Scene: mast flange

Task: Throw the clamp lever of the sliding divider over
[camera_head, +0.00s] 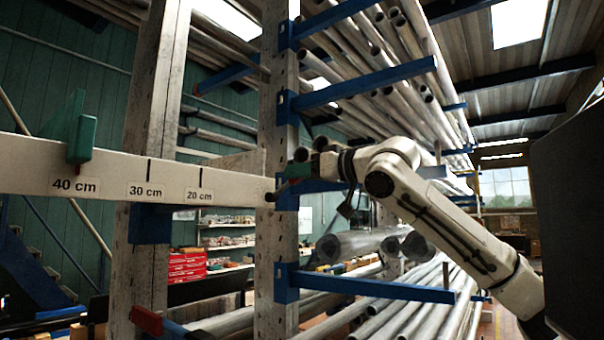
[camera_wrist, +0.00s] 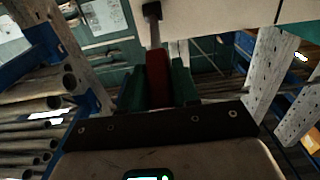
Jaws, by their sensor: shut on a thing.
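A pale beam (camera_head: 110,178) with 40 cm, 30 cm and 20 cm labels runs across the left of the head view; its pale face (camera_wrist: 225,12) tops the wrist view. A green slider-like block (camera_head: 82,138) sits on it above the 40 cm label. My gripper (camera_head: 292,172) is at the beam's right end, right of the 20 cm label. In the wrist view, my gripper (camera_wrist: 157,88) has its green fingers on both sides of the clamp lever's red grip (camera_wrist: 157,75) and is shut on it. The lever's metal shank (camera_wrist: 152,25) runs up to the beam.
Wooden posts (camera_head: 278,110) and blue rack arms (camera_head: 360,85) stand close around my gripper. Metal pipes (camera_head: 400,60) lie on the rack above and below my arm. A red-ended piece (camera_head: 147,320) sticks out at the lower left.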

